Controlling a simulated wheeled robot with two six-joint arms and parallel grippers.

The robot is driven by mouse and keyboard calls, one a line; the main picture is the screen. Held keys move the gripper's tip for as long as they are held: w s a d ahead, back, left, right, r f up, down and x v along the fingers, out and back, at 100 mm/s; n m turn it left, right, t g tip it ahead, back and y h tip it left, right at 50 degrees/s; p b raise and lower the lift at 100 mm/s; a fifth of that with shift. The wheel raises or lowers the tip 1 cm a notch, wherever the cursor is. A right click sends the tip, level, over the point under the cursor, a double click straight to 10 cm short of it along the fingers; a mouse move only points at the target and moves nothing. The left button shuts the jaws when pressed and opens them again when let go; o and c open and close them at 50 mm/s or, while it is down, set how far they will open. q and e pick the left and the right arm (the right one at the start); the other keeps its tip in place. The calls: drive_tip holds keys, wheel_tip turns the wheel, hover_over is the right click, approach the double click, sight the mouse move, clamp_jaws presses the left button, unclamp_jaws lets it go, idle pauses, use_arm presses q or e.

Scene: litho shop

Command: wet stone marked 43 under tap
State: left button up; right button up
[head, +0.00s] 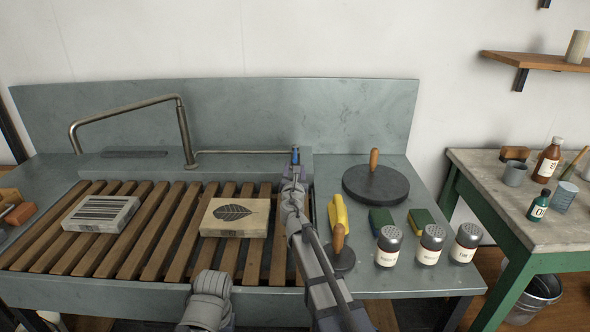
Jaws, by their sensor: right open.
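Two litho stones lie flat on the wooden slats of the sink: one with dark stripes (101,213) at the left, and one with a dark leaf print (235,217) in the middle. No number can be read on either, so I cannot tell which is marked 43. The bent metal tap (130,114) stands behind the slats, its high arm reaching left, clear of the leaf stone. My right gripper (295,162) is open at the back right of the slats, by a small blue-topped part (295,150) at the end of the tap's pipe; contact is unclear. My left gripper is not seen.
A green-legged table (490,200) with bottles stands further right. The back panel (250,110) rises behind the sink.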

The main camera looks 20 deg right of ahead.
sight(295, 155)
drive_tip(key=shift+w, duration=0.1)
drive_tip(key=x, duration=0.7)
drive_tip(key=shift+w+d, duration=0.15)
drive_tip(key=shift+w, duration=0.25)
drive_tip(key=shift+s, duration=0.1)
drive_tip(key=shift+c, duration=0.3)
clamp_jaws()
idle(0.8)
